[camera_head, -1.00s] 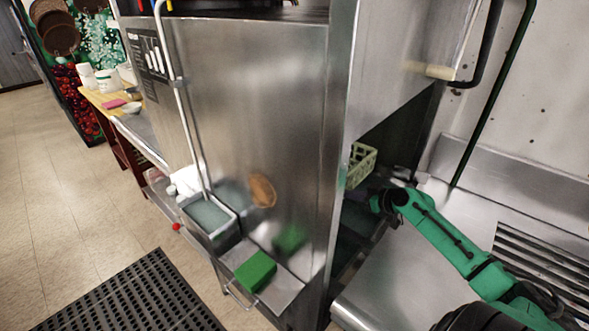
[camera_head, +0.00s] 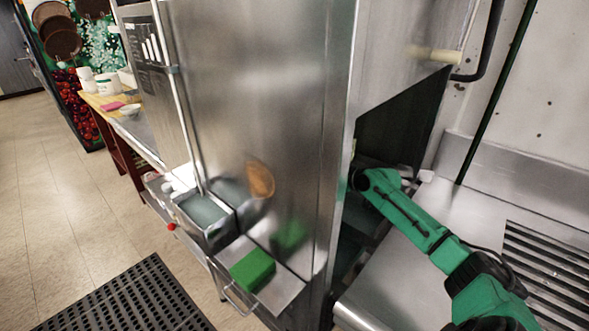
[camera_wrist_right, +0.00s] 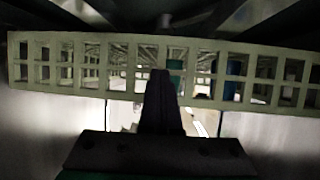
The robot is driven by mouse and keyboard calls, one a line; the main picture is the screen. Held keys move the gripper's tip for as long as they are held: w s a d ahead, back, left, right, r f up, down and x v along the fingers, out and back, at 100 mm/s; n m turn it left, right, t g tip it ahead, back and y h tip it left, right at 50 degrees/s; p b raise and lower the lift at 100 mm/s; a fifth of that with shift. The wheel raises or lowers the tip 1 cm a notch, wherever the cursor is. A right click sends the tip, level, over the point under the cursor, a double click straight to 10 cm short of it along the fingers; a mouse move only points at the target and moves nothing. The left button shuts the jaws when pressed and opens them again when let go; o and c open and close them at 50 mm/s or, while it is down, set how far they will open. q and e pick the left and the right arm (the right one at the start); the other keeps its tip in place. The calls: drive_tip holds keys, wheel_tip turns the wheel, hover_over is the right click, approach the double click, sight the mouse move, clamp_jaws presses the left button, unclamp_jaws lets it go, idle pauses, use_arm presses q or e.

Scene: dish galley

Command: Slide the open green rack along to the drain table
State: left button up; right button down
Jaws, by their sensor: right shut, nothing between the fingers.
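The pale green lattice rack (camera_wrist_right: 270,72) spans the right wrist view, its side wall facing the camera. It is inside the steel dish machine (camera_head: 265,120), and in the head view it is hidden. My right gripper (camera_wrist_right: 161,78) is shut and empty, its fingertips in front of the middle of the rack wall. I cannot tell whether they touch it. In the head view my green right arm reaches in through the machine's right-hand opening, and the fingers are hidden. My left gripper is in neither current view.
A steel table with a slotted area (camera_head: 545,270) lies right of the machine, mostly bare. A raised door with a handle (camera_head: 440,56) hangs above the opening. A black mat (camera_head: 145,300) lies on the floor.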

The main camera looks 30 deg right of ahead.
drive_tip(key=w+b, duration=0.1)
drive_tip(key=w, duration=0.1)
drive_tip(key=w+a+b, duration=0.1)
drive_tip(key=w+b, duration=0.1)
drive_tip(key=w, duration=0.1)
drive_tip(key=w+a+b, duration=0.1)
drive_tip(key=w, duration=0.1)
drive_tip(key=shift+w+a+f+b, duration=0.15)
drive_tip(key=shift+w+f+b, duration=0.1)
drive_tip(key=shift+b, duration=0.15)
drive_tip(key=shift+w+r, duration=0.1)
drive_tip(key=shift+w, duration=0.05)
drive_tip(key=s+d+p, duration=0.2)
drive_tip(key=s, duration=0.4)
drive_tip(key=shift+s+p, duration=0.3)
drive_tip(key=shift+p, duration=0.05)
drive_tip(key=s+d+f+p+v, duration=0.1)
drive_tip(key=p+v, duration=0.6)
drive_tip(key=v, duration=0.8)
drive_tip(key=s+d+f+p+v, duration=0.1)
drive_tip(key=f+p+v, duration=0.3)
drive_tip(key=p+v, duration=0.4)
drive_tip(key=s+d+r, duration=0.2)
drive_tip(key=s+d, duration=0.1)
drive_tip(key=s, duration=0.3)
drive_tip(key=shift+r, duration=0.15)
drive_tip(key=shift+s, duration=0.1)
